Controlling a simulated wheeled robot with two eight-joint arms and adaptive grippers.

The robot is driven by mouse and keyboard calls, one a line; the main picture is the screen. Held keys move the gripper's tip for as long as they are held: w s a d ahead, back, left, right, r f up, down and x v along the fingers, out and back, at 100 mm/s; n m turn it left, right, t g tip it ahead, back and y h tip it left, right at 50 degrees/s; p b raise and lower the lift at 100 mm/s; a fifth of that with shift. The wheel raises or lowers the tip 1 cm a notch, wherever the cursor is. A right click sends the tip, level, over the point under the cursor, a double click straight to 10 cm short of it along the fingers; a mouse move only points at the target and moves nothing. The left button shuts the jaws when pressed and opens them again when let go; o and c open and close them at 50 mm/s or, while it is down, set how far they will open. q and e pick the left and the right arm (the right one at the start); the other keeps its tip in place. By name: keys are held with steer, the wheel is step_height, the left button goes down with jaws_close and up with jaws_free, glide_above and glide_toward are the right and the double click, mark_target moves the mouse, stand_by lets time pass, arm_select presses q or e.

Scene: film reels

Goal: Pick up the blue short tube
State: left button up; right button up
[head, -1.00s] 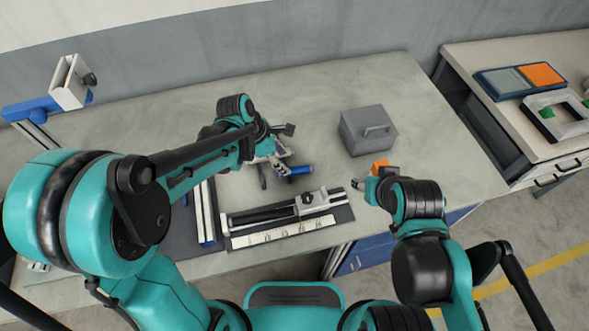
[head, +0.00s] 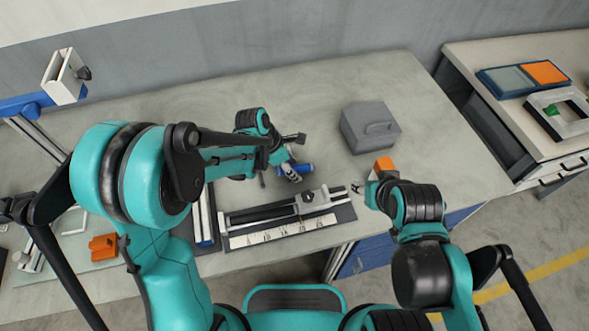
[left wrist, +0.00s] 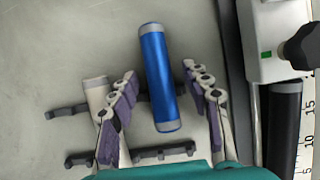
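The blue short tube (left wrist: 158,80), with grey ends, lies between the two spread fingers of my left gripper (left wrist: 159,70) in the left wrist view. Dark rack pieces (left wrist: 165,152) lie beneath the tube. My right gripper (head: 357,188) hangs over the bench's front, too small to tell its opening.
A slide with a ruler strip (head: 283,231) stands in front. A grey box (head: 370,128) stands to the right. The bench behind is clear.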

arm_select(q)
jaws_close()
